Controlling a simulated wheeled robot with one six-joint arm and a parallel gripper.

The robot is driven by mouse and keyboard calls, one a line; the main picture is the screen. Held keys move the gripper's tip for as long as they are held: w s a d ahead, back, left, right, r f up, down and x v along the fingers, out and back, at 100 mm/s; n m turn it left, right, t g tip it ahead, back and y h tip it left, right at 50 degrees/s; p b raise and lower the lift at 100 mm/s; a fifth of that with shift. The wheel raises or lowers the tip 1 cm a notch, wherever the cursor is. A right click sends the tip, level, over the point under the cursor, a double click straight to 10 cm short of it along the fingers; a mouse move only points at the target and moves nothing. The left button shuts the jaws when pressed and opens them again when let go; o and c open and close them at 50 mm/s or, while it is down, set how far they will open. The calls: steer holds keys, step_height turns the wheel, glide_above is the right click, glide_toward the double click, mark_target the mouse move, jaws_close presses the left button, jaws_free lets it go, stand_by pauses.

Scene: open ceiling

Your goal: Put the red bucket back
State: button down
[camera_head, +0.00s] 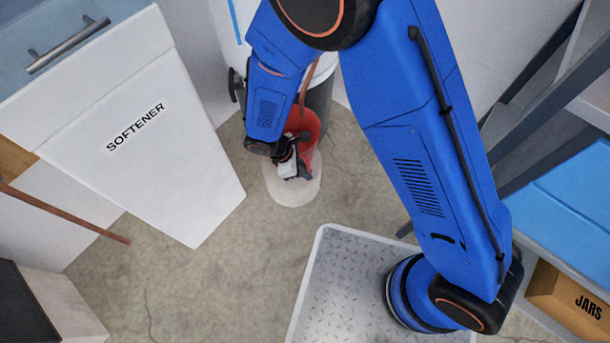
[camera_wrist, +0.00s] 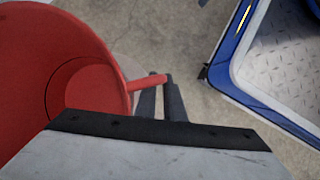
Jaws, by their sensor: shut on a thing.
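The red bucket (camera_head: 311,128) is partly hidden behind my arm in the head view. In the wrist view the bucket (camera_wrist: 85,45) fills the left side, and I look into its open, empty-looking inside. A short red handle (camera_wrist: 146,82) sticks out from its side. My gripper (camera_head: 290,162) is shut on this handle; its dark fingers (camera_wrist: 161,98) show at the handle's end in the wrist view. A pale round disc (camera_head: 291,191) lies on the floor below the bucket. I cannot tell whether the bucket touches it.
A white cabinet labelled SOFTENER (camera_head: 150,140) stands at the left. A brown stick (camera_head: 70,215) leans there. A white cylinder (camera_head: 318,72) stands behind the bucket. Concrete floor (camera_head: 180,290) is clear at lower left.

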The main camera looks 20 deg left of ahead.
steer(key=shift+f, duration=2.3)
steer(key=c, duration=1.9)
jaws_free()
steer(key=shift+o, duration=0.2)
steer(key=v, duration=1.2)
